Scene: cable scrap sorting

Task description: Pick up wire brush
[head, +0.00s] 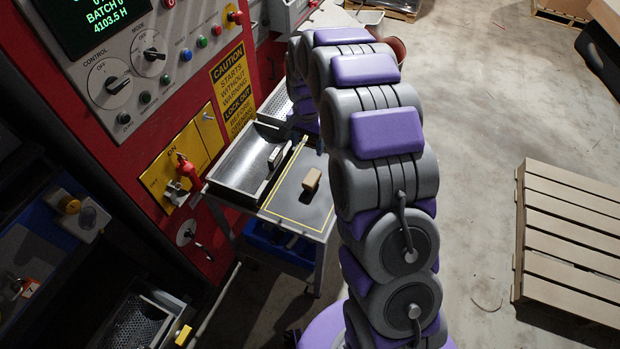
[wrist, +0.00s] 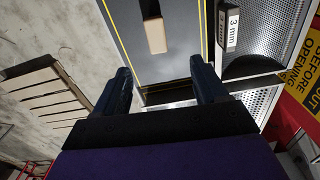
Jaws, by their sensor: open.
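A tan block, which looks like the back of the wire brush (head: 312,180), lies on the grey, yellow-bordered surface (head: 292,203) of a cart. Its bristles cannot be made out. In the wrist view the brush (wrist: 155,36) is beyond my fingertips, near the middle, with its upper end cut off by the frame. My gripper (wrist: 161,73) is open, with nothing between its two dark fingers. The brush is apart from both fingers. In the head view my arm hides most of the gripper.
A metal tray (head: 246,164) sits left of the surface. A block marked "3 mm" (wrist: 229,28) stands beside the brush's area. The red machine panel (head: 262,68) rises close on the left. A wooden pallet (head: 570,235) lies right; the floor between is mostly clear.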

